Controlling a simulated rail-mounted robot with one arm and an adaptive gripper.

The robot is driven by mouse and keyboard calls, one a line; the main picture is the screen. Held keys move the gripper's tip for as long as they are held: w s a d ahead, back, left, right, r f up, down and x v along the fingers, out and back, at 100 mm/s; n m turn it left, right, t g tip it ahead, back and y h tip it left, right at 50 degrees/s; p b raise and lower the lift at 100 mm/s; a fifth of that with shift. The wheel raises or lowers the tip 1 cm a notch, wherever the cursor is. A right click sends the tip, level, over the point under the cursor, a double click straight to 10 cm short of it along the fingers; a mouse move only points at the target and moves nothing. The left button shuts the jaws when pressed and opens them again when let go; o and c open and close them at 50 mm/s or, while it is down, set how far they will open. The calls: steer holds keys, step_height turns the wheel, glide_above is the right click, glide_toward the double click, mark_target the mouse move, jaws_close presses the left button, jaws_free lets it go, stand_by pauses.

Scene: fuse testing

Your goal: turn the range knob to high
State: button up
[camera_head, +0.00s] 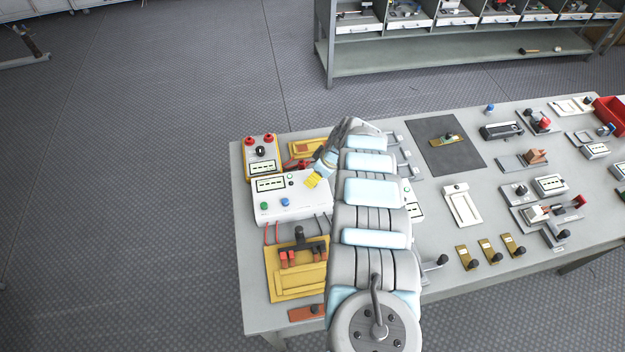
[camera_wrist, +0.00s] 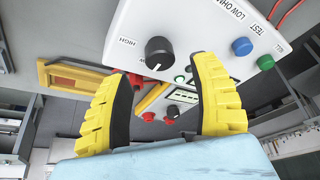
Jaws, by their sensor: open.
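The white tester box (camera_head: 270,209) stands at the near left of the table; its panel (camera_wrist: 195,30) fills the upper part of the wrist view. The black round range knob (camera_wrist: 158,52) has a white mark at its lower edge in that view. The label "HIGH" is left of the knob, and "LOW OHM" is to its upper right. My gripper (camera_wrist: 163,66) is open, its two yellow, dark-padded fingers spread on either side of the knob with gaps. I cannot tell their height above it. In the head view my gripper (camera_head: 313,181) is over the box's right part and the knob is hidden.
On the box are a green button (camera_wrist: 265,62) and a blue button (camera_wrist: 242,47). A yellow meter (camera_head: 262,166) with red terminals stands just behind the box. A yellow fuse board (camera_head: 288,282) lies in front, joined by wires. Several parts cover the table's right side.

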steer(key=shift+b+x, duration=0.55)
steer(key=shift+x, duration=0.65)
steer(key=shift+a+f+b, duration=0.2)
steer(key=shift+f+b, duration=0.6)
steer(key=shift+f, duration=0.15)
steer(key=shift+w, duration=0.1)
jaws_close()
